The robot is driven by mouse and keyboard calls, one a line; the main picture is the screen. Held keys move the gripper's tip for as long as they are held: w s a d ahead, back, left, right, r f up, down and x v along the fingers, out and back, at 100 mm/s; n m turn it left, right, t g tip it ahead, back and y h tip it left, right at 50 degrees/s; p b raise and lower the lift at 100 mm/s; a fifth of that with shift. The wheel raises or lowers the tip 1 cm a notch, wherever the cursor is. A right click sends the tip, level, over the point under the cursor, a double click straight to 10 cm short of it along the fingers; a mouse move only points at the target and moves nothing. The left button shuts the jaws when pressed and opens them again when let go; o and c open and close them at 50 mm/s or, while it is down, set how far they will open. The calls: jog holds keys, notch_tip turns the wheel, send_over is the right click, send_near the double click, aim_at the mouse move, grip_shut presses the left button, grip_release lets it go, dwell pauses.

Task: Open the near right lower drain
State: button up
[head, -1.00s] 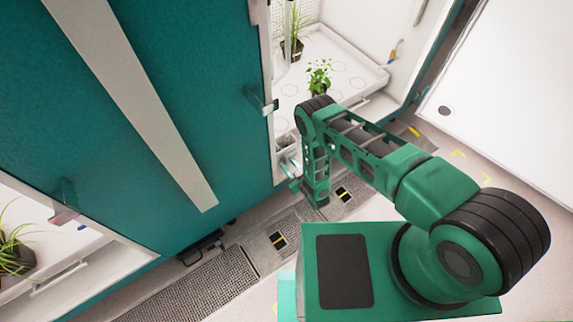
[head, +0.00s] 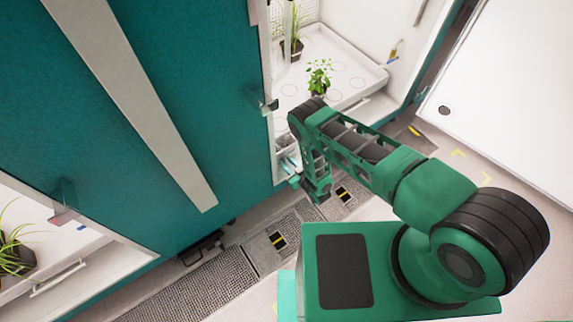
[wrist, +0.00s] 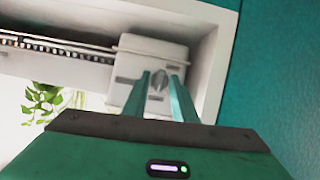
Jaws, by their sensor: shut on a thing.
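In the wrist view, a grey drain knob (wrist: 158,83) sits on the face of a small white box (wrist: 150,57) in the chamber's lower corner. My gripper (wrist: 161,80) has its two teal fingers on either side of this knob and is shut on it. In the head view, my gripper (head: 294,181) is low at the opening of the right chamber, beside the teal panel's edge. The knob itself is hidden or too small to make out there. I cannot tell whether the drain is open or shut.
A white tray (head: 345,72) with potted plants (head: 319,76) is above my gripper in the right chamber. A wide teal panel (head: 150,100) stands to the left. Floor gratings (head: 205,290) run below. A white door (head: 510,100) stands open at the right.

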jog(key=shift+m, duration=0.3)
jog(key=o, duration=0.7)
jog(key=shift+c, duration=0.2)
jog(key=shift+s, duration=0.1)
jog(key=v, duration=1)
jog(key=shift+d+r, duration=0.15)
jog(key=shift+d, duration=0.15)
jog(key=shift+s, duration=0.15)
